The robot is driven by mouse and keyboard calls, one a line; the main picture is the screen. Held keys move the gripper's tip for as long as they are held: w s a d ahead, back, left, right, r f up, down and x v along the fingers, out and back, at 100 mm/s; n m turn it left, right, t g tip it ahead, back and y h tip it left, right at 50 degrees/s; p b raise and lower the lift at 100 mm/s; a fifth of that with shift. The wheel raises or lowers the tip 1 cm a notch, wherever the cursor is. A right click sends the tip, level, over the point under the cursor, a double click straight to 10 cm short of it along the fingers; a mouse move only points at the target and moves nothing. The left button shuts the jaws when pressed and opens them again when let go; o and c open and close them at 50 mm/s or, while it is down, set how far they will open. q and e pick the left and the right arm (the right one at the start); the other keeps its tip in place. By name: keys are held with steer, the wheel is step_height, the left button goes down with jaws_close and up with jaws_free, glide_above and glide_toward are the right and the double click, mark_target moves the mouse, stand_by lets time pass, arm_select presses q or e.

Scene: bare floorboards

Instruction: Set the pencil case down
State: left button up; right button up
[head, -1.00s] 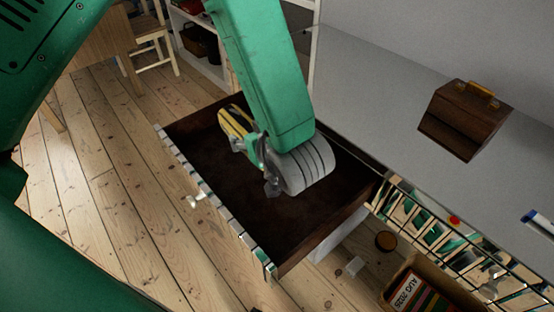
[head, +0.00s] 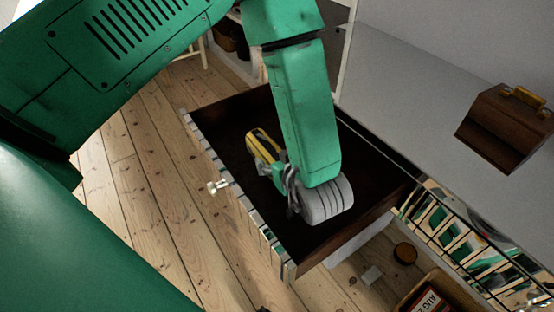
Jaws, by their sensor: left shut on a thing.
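A yellow and dark object, which looks like the pencil case (head: 258,142), sits in my left gripper (head: 272,167), over the open drawer. The gripper is shut on it. My wrist and forearm hide part of the gripper and of the case. I cannot tell whether the case touches the drawer's floor. My right gripper is not in view.
A grey worktop (head: 420,110) carries a brown wooden box (head: 507,128) with a yellow handle. The drawer's visible floor looks bare.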

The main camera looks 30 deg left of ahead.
arm_select(q)
steer(key=o, duration=1.3)
steer(key=shift+a, duration=0.1)
steer(key=shift+d, duration=0.2)
steer(key=p+v, duration=0.2)
steer(key=v, duration=0.5)
steer(key=shift+s+d+r, duration=0.15)
